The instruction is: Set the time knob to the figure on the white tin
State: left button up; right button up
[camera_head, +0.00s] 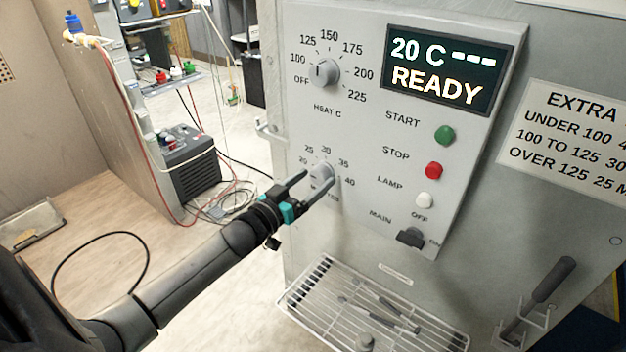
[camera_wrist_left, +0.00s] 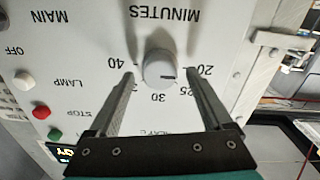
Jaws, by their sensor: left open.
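The time knob (camera_head: 321,174) is a grey round knob low on the oven's front panel, with figures 20 to 40 around it. In the left wrist view the panel appears upside down and the knob (camera_wrist_left: 160,68) sits between my fingers; its dark mark points roughly toward the 20 side. My left gripper (camera_head: 320,177) is open, one finger on each side of the knob, and shows in the wrist view (camera_wrist_left: 165,75). Gaps show there between fingers and knob, so I see no grip. I cannot make out a white tin in either view. My right gripper is out of view.
The heat knob (camera_head: 325,72) is above, beside a display (camera_head: 443,70) reading 20 C and READY. Start (camera_head: 445,134), stop (camera_head: 433,170) and lamp (camera_head: 425,200) buttons and the main switch (camera_head: 411,238) lie right. A wire rack (camera_head: 330,305) juts out below.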

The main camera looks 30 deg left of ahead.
pick_arm(q)
jog(key=shift+w, duration=0.35)
grip_shut()
dwell(0.6)
